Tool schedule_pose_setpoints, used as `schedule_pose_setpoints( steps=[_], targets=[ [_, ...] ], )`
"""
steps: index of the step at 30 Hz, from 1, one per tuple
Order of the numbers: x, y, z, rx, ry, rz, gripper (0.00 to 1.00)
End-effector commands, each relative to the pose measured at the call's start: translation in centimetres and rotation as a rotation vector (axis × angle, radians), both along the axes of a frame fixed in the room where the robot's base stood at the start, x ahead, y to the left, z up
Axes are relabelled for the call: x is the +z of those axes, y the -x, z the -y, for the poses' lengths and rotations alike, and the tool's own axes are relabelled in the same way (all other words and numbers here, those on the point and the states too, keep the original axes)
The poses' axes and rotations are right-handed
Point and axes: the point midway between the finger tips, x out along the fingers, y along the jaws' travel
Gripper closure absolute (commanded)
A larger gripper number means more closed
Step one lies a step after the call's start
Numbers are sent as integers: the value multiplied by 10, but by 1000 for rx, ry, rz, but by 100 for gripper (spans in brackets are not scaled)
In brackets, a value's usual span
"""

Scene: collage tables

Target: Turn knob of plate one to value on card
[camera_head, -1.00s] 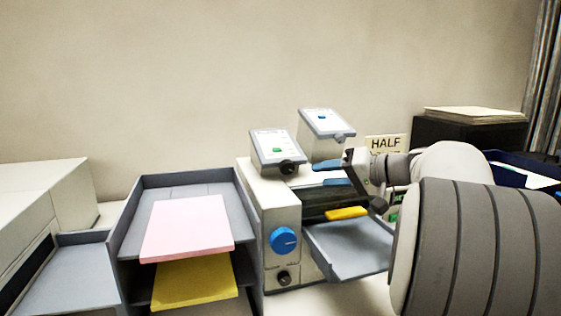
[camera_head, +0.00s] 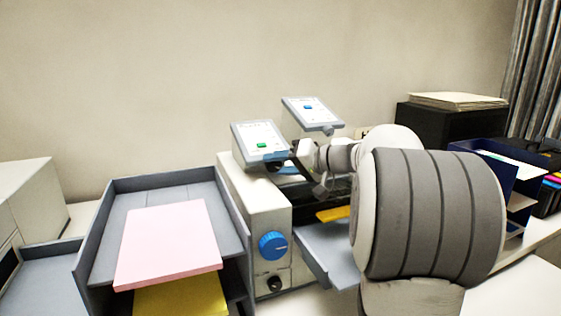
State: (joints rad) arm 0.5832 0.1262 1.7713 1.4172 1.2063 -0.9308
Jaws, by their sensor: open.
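Two small grey boxes with slanted white-faced plates stand on top of the cream machine. The nearer plate (camera_head: 257,138) has a green square and a dark knob (camera_head: 278,165) at its lower right corner. The farther plate (camera_head: 312,111) has a blue square and a knob (camera_head: 329,129) at its lower edge. The plate print is too small to read. My gripper (camera_head: 297,165) is open, just right of the nearer plate's knob; I cannot tell whether it touches it. The card (camera_head: 361,132) behind my arm is almost fully hidden; it read HALF in the earlier view, its lower part covered.
The cream machine (camera_head: 249,208) has a blue dial (camera_head: 272,246) on its front. Grey trays with pink paper (camera_head: 168,243) and yellow paper (camera_head: 180,299) stand left. A black box (camera_head: 450,127) and a blue organiser (camera_head: 485,165) stand right.

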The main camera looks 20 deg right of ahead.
Motion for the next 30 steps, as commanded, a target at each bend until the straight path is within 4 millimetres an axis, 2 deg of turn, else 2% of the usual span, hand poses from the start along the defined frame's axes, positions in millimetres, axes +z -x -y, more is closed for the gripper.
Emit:
schedule_pose_setpoints(
  steps=[8, 20, 30],
  targets=[
    [-1, -2, -2, 1, 0, 0, 55],
    [-1, -2, -2, 2, 0, 1, 87],
    [-7, -3, -2, 31, -97, 2, 87]
  ],
)
